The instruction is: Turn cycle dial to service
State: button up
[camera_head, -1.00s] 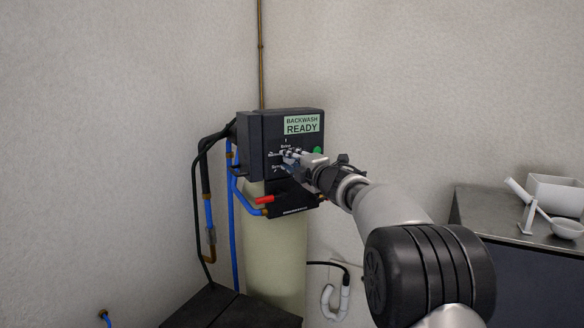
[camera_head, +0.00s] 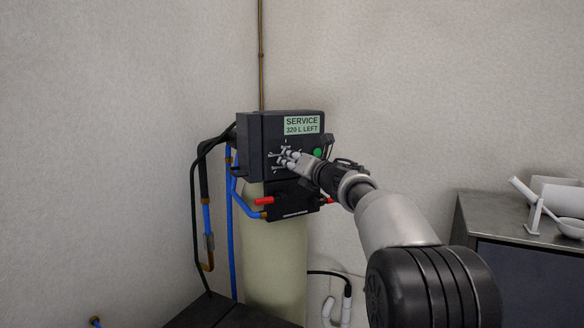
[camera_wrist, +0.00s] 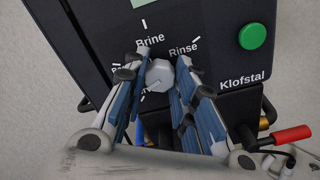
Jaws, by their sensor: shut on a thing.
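The cycle dial (camera_wrist: 159,74) is a pale knob on the front of the dark control head (camera_head: 262,145). Labels for Brine and Rinse show around it in the wrist view; the lower labels are partly covered by the fingers. My gripper (camera_wrist: 158,82) is shut on the dial, one finger on each side. In the head view my gripper (camera_head: 291,158) reaches the panel from the right and hides most of the dial. The display (camera_head: 302,125) reads "SERVICE 320 L LEFT".
A green button (camera_wrist: 253,36) sits right of the dial. Red-handled valves (camera_head: 264,201) and blue pipes (camera_head: 229,220) are below and left. A pale tank (camera_head: 275,255) stands beneath. A metal counter (camera_head: 480,212) with white scoops is at right.

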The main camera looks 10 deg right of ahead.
jog(key=n+b, duration=0.1)
jog(key=n, duration=0.3)
jog(key=shift+f+n+b, duration=0.1)
jog(key=shift+n+b, duration=0.3)
dwell(0.4)
jog(key=o, duration=1.1)
jog(key=v, duration=1.2)
